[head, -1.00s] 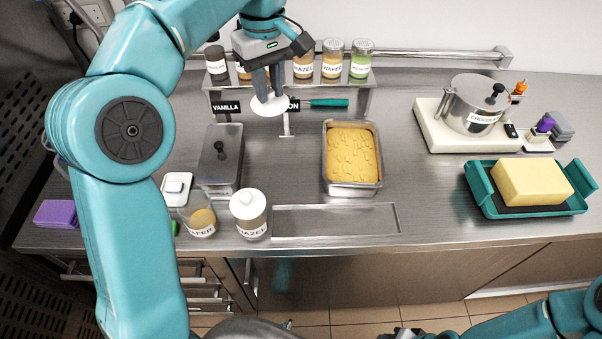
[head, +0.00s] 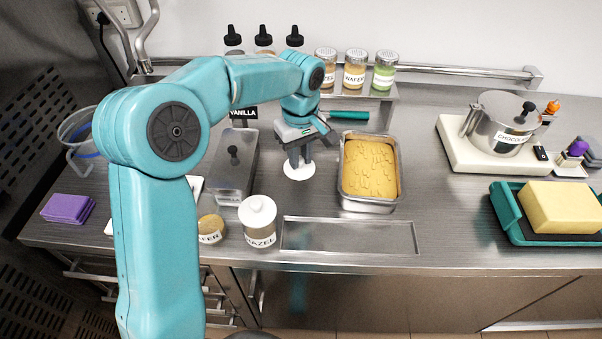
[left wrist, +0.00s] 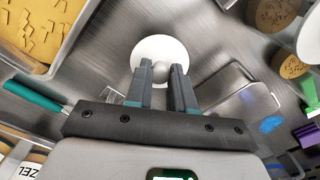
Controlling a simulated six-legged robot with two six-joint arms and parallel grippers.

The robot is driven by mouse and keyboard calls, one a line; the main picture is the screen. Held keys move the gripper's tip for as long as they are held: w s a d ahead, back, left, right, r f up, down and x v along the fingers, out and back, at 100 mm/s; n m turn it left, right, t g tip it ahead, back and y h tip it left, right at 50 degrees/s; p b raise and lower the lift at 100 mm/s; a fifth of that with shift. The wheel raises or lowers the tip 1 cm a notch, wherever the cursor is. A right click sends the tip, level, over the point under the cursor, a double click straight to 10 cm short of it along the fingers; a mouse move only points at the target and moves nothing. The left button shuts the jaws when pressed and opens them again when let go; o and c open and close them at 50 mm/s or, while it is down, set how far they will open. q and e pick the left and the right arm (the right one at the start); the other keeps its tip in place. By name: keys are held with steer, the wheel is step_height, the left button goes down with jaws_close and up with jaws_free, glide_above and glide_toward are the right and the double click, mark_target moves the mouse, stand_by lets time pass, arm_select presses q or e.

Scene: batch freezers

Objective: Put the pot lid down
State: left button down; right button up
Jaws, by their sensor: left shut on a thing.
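The white round lid (head: 299,171) has a small round knob and is low over the steel counter, between the grey lidded tin and the pan of yellow food. I cannot tell whether it touches the counter. My left gripper (head: 298,158) points down and is shut on the lid's knob. In the left wrist view the lid (left wrist: 158,50) shows beyond the fingertips (left wrist: 168,72), with the knob between them. A steel pot (head: 503,128) with a black-knobbed lid stands on a cream base at the right. My right gripper is not in view.
The grey tin (head: 235,175) is just left of the lid, the yellow pan (head: 397,190) just right. A white-lidded jar (head: 258,222) and a wafer jar (head: 211,230) stand in front. A recessed tray (head: 350,237) is empty. Shaker jars (head: 355,72) stand behind.

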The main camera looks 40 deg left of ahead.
mark_target(301, 168)
arm_select(q)
steer(key=shift+w+d+f, duration=0.15)
steer(key=shift+d+f, duration=0.05)
steer(key=shift+f, duration=0.7)
step_height(301, 168, down, 4)
steer(key=shift+a+r, duration=0.15)
steer(key=shift+f, duration=0.25)
